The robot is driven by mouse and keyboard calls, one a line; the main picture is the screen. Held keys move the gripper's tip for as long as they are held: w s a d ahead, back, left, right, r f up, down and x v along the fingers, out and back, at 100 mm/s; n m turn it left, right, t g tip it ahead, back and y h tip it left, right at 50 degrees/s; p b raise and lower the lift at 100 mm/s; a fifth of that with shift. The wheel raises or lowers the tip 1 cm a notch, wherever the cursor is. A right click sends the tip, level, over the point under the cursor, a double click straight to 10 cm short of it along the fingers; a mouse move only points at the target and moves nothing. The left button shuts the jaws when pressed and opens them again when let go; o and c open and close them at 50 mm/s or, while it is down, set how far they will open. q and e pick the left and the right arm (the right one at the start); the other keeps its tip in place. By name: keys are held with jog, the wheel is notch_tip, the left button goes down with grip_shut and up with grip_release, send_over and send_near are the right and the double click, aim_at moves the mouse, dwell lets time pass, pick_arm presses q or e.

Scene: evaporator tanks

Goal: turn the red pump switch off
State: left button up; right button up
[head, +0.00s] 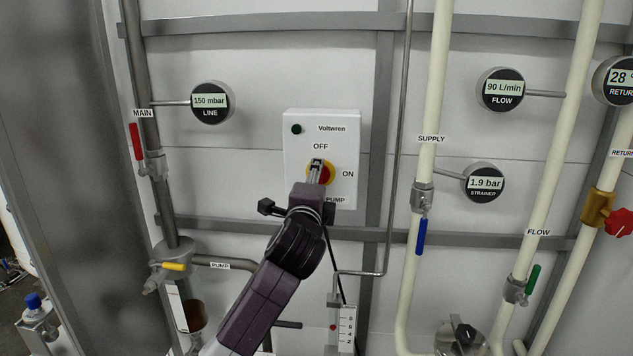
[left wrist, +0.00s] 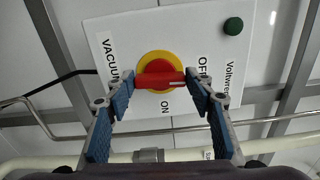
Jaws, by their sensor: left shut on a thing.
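The pump switch is a red handle on a yellow ring (head: 328,173), on a white box (head: 345,190) marked Voltwren, OFF at top and ON at right. My right gripper is in neither view.
A dark green lamp (head: 296,129) is on the box, above left of the switch. A pipe with a red lever (head: 136,141) stands left; a cream pipe with a blue lever (head: 421,236) stands right. A thin steel pipe (head: 398,150) runs close right of the box.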

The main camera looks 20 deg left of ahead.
pick_arm(q)
jog(key=shift+f+n, duration=0.1)
jog(key=shift+n, duration=0.4)
jog(key=o, duration=1.2)
jog(key=shift+c, duration=0.2)
jog(key=shift+s, duration=0.1)
jog(key=v, duration=1.1)
jog(key=shift+s+d, duration=0.2)
jog(key=shift+s, duration=0.2)
